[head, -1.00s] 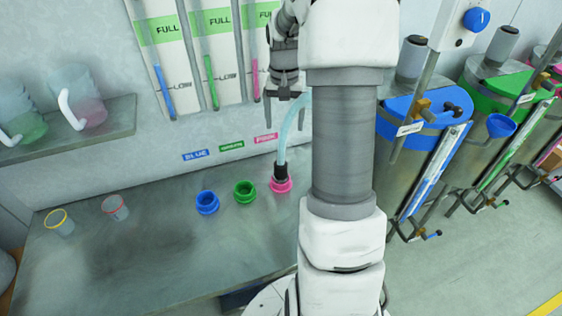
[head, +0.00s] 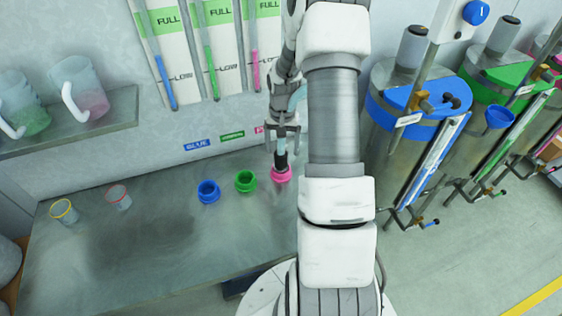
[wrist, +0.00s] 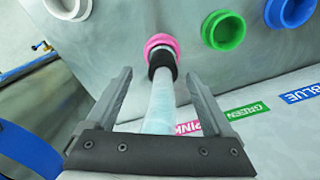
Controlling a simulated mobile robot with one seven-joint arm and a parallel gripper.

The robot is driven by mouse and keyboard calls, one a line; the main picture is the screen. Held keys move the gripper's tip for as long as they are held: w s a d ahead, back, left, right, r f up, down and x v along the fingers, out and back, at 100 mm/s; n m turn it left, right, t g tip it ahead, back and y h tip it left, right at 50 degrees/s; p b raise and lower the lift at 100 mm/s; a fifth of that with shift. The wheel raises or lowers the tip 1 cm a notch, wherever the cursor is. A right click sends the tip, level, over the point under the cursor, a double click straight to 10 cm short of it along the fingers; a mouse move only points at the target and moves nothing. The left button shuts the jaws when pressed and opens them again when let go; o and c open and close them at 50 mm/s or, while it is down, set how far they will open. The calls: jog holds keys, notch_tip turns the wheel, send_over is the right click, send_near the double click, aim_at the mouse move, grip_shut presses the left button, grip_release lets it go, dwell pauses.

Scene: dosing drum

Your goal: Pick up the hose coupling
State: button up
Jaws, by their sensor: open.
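The hose coupling is a black collar (head: 281,160) on the end of a pale translucent hose (wrist: 161,105), seated in the pink port (head: 281,175) on the bench. The black collar (wrist: 162,64) and pink port (wrist: 161,44) also show in the wrist view. My gripper (head: 284,143) is open just above the collar, pointing down. In the wrist view my gripper (wrist: 160,85) has one finger on each side of the hose, with gaps to both; the collar lies just beyond the fingertips. My arm hides part of the hose in the head view.
A green port (head: 245,181) and a blue port (head: 208,192) stand on the bench (head: 150,250) left of the pink one. Two small cups (head: 118,197) stand further left. A shelf (head: 70,121) with jugs is on the wall. A blue-lidded drum (head: 410,110) stands to the right.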

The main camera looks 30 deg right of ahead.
aim_at(281, 153)
jog(key=shift+w+a+f+p, duration=0.1)
jog(key=shift+w+f+p, duration=0.1)
jog(key=shift+f, duration=0.85)
jog(key=shift+w+f+p, duration=0.1)
jog(key=shift+f+p, duration=0.05)
jog(key=shift+f, duration=0.85)
grip_shut()
